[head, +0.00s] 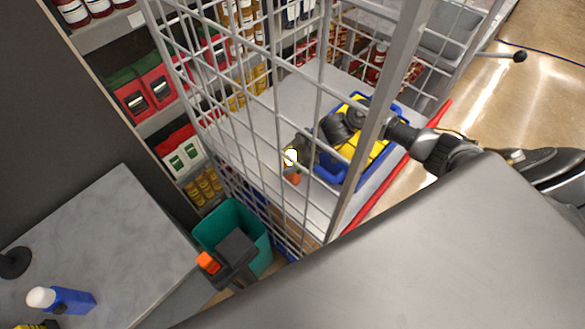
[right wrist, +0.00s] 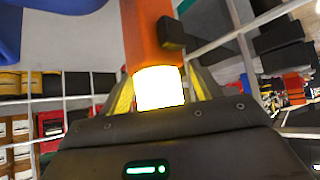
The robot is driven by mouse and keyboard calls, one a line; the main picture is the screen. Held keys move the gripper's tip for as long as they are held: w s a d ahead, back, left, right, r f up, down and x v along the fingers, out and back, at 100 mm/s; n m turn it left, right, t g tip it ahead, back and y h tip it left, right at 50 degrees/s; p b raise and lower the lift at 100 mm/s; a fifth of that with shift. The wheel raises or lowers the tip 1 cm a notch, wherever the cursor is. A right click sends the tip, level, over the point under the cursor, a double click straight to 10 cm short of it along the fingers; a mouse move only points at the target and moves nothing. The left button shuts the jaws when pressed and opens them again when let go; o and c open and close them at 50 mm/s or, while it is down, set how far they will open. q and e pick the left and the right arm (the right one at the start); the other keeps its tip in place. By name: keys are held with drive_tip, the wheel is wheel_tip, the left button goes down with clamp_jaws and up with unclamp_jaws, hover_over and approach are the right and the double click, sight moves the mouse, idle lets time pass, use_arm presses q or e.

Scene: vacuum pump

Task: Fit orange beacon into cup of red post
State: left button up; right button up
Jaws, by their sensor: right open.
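The orange beacon (head: 293,178) has a glowing white end and shows through the wire mesh in the head view. In the right wrist view the beacon (right wrist: 150,35) lies between my yellow-lined fingers, its white end towards the palm and a small black block at its side. My right gripper (head: 301,152) is open around or right beside the beacon; contact cannot be told. A red bar (head: 400,170) runs along the edge of the grey surface; I cannot tell whether it is the red post. No cup is clearly visible.
A wire mesh panel (head: 268,105) stands in front of my right gripper. A blue and yellow crate (head: 327,172) is close behind it. A teal bin (head: 216,228) stands lower left, beside a dark tool with an orange end (head: 207,262). A blue bottle (head: 72,299) lies on the left table.

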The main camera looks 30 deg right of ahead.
drive_tip(key=c, duration=0.6)
clamp_jaws()
wheel_tip(320, 180, up, 10)
drive_tip(key=shift+r+b, duration=0.1)
drive_tip(key=shift+b, duration=0.95)
